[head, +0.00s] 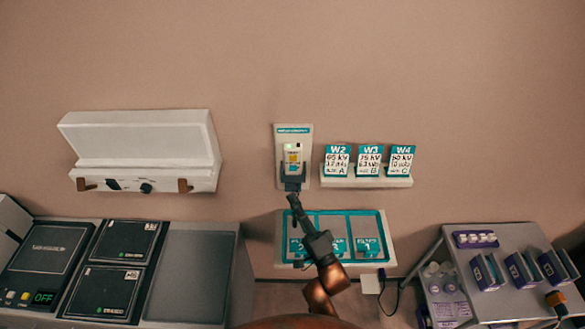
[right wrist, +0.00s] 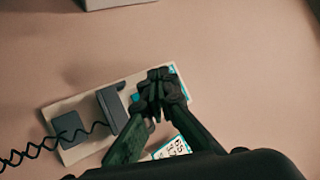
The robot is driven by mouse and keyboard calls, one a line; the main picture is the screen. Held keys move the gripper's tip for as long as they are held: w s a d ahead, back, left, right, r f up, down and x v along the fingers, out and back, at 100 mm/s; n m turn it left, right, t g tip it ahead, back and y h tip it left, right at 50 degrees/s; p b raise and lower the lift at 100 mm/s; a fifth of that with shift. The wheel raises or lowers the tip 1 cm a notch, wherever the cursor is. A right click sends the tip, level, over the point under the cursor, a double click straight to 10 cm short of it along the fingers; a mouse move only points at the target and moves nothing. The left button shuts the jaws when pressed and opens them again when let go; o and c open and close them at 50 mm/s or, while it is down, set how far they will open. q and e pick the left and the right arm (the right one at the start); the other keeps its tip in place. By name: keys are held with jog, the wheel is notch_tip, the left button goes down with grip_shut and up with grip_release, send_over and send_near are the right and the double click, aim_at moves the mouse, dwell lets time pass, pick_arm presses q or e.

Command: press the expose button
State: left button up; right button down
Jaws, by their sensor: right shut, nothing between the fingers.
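I cannot tell which part is the expose button. My right gripper (head: 292,199) is shut and empty, its fingertips just below the dark part in the head view. In the right wrist view the shut fingers (right wrist: 160,82) overlap the plate (right wrist: 88,146), beside a dark grey block (right wrist: 113,110); they hide part of the plate. Whether they touch it is unclear. My left gripper is out of view.
Cards W2, W3 and W4 (head: 369,161) stand on a shelf to the right. A teal-lined tray (head: 280,237) is below. A console (head: 42,255) reading OFF is at left, a metal cart (head: 467,310) at right. A coiled cord (right wrist: 40,153) shows in the wrist view.

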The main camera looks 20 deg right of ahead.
aim_at(293, 168)
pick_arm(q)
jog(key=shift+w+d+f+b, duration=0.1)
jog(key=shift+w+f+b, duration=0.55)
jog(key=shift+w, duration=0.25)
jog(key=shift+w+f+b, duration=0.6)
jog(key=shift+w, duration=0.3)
pick_arm(e)
jog(key=w+d, duration=0.2)
jog(key=w, duration=0.6)
jog(key=shift+d, duration=0.2)
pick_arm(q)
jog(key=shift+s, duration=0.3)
pick_arm(e)
jog(key=shift+w, duration=0.1)
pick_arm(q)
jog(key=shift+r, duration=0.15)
pick_arm(e)
jog(key=shift+w+d, duration=0.1)
jog(key=shift+w, duration=0.25)
